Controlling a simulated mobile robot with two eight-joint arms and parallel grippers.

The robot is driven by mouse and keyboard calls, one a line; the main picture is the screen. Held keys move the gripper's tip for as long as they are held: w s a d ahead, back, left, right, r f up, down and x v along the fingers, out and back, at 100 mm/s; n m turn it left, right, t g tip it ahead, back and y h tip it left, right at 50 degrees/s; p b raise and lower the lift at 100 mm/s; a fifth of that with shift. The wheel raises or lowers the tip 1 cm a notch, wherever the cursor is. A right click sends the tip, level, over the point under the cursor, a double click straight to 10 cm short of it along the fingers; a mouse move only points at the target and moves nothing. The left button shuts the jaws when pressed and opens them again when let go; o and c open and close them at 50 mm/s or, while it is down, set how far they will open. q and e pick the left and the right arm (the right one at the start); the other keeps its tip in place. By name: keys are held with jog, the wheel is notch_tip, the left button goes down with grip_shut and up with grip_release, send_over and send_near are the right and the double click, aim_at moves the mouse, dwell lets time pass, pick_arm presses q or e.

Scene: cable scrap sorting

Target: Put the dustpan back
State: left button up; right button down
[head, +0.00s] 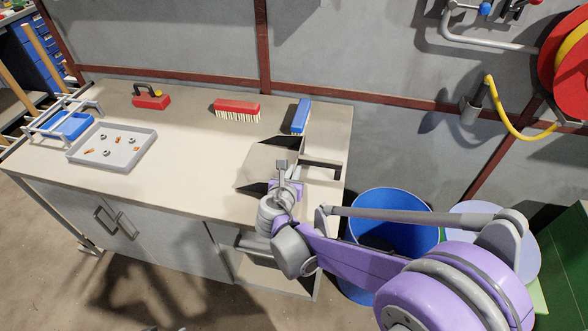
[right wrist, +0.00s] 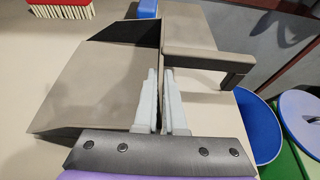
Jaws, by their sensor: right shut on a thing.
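The dustpan (head: 256,172) is a beige-grey pan with dark triangular sides and a bracket-shaped handle, over the right end of the workbench (head: 190,188). In the right wrist view, the pan (right wrist: 95,85) lies left of my fingers and its handle (right wrist: 205,54) extends to the right. My right gripper (head: 282,172) is shut on the dustpan, with its two pale fingers (right wrist: 160,76) close together at the pan's edge near the handle. I cannot tell whether the pan touches the bench. My left gripper is not in view.
A blue brush (head: 301,116) stands just behind the dustpan, with a red brush (head: 236,109) to its left. A red-based tool (head: 151,100) and a grey tray (head: 77,152) with small parts are further left. A blue bin (head: 393,205) stands beyond the bench's right edge.

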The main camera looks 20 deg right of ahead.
jog(key=shift+f+b, duration=0.45)
jog(key=shift+f, duration=0.1)
dwell(0.4)
jog(key=c, duration=0.9)
grip_release()
